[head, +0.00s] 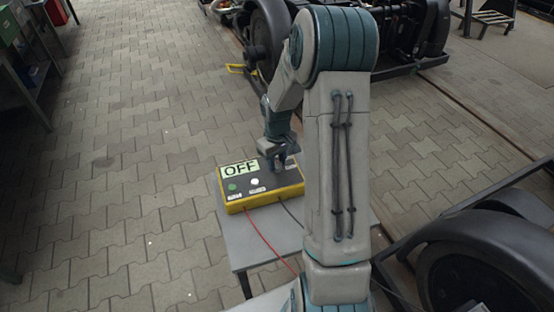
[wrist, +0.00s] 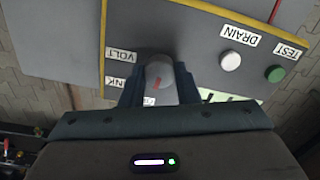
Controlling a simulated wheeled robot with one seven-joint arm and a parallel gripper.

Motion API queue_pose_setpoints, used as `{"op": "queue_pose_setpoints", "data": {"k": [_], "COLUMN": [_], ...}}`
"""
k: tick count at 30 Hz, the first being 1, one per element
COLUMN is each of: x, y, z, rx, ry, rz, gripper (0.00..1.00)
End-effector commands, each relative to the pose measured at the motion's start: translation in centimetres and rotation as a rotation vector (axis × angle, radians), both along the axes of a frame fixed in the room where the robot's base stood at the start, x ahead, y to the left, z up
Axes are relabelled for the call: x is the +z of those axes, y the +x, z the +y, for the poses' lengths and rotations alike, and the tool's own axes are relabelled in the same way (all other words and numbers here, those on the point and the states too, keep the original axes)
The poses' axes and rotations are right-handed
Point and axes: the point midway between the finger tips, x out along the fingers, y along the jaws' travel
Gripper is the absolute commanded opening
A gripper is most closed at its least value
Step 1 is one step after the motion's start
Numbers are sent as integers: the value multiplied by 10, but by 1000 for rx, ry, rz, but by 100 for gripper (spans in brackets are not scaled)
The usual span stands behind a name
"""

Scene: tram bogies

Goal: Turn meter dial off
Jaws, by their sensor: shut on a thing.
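The meter is a yellow-edged box with a dark face (head: 235,196) on a small grey table in the head view. Its pale green display (head: 240,169) reads OFF. In the wrist view the round grey dial (wrist: 160,68) sits between my fingers and shows a red mark toward the bottom of the picture. Labels VOLT (wrist: 121,55) and one ending in NK lie beside it; another label below it is mostly covered by my gripper. My gripper (head: 277,164) is shut on the dial, pointing down at the meter's right part. The dial is hidden in the head view.
A white button (wrist: 230,61) labelled DRAIN and a green button (wrist: 275,73) labelled TEST are on the same face. A red cable (head: 270,240) runs from the box over the grey table (head: 262,250). Bogie wheels (head: 480,255) stand at the right and back.

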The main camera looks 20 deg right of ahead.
Motion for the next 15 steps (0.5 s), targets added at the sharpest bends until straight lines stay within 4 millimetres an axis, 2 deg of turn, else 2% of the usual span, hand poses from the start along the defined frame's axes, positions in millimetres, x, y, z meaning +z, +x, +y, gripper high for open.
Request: {"op": "queue_pose_setpoints", "data": {"k": [15], "x": [1], "y": [1], "z": [0], "rx": [79], "ry": [0], "rz": [-3], "gripper": [6]}}
